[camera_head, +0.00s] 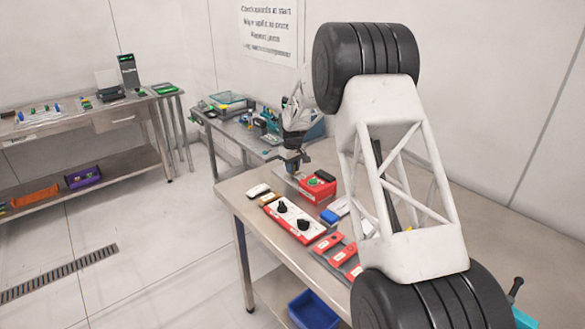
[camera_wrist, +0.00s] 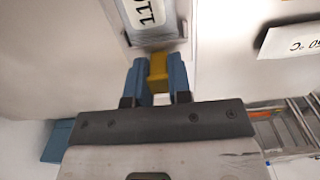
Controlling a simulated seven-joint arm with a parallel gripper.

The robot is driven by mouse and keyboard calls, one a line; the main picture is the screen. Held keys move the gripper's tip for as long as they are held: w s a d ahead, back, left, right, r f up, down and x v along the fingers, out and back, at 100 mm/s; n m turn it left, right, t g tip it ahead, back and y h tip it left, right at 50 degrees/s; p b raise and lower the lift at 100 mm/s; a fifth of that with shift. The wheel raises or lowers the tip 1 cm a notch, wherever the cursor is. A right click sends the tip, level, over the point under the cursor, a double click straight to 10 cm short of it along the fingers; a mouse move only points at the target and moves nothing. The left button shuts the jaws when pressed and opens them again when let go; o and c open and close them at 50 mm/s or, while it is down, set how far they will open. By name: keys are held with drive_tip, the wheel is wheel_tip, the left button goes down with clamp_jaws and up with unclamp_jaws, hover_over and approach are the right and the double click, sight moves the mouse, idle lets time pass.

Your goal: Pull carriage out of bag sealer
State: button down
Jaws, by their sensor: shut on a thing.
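In the wrist view, my gripper (camera_wrist: 159,82) has its two blue fingers shut on a small yellow block (camera_wrist: 158,68), apparently the handle of the carriage. The yellow block meets the end of a grey part (camera_wrist: 152,38) with a white label, on which digits starting "11" show. I cannot tell how far the carriage is in or out of the bag sealer. In the head view, my gripper (camera_head: 292,158) is small and low over the bench, just left of a red box (camera_head: 318,187) with a green button. Its fingertips and the carriage are hard to make out there.
A white plate with a "°C" label (camera_wrist: 291,36) is right of the fingers. A red-and-white panel with black knobs (camera_head: 294,220) and red-topped pieces (camera_head: 338,254) are on the near bench (camera_head: 238,190). A blue bin (camera_head: 313,310) is below. My arm hides the bench's right part.

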drive_tip(key=shift+w+a+r, duration=0.1)
drive_tip(key=shift+w+a, duration=2.7)
drive_tip(key=c, duration=1)
unclamp_jaws()
drive_tip(key=shift+c, duration=0.2)
wheel_tip(320, 180, up, 8)
drive_tip(key=shift+f, duration=0.2)
